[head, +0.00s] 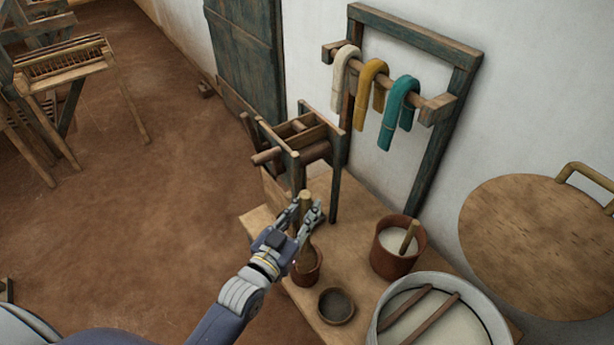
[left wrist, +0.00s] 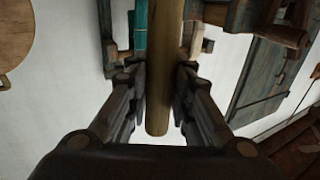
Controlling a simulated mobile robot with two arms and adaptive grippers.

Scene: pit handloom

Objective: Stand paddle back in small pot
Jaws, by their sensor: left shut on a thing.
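My left gripper (head: 307,214) is shut on the wooden paddle (head: 305,199), whose handle top sticks up above the fingers. The paddle stands roughly upright. Its lower part shows below the fingers at the mouth of the small reddish-brown pot (head: 309,277); how deep it sits inside, I cannot tell. In the left wrist view the paddle handle (left wrist: 159,85) runs between the two fingers of my left gripper (left wrist: 159,90), its end toward the palm. The small pot stands at the left edge of the wooden bench. My right gripper is not in view.
On the bench (head: 262,222) are a small dark bowl (head: 336,306), a larger pot (head: 394,262) of white stuff with a stick, and a white tub (head: 470,300) with two sticks across it. A wooden frame device (head: 305,150) stands behind. Yarn hanks (head: 371,85) hang at the wall.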

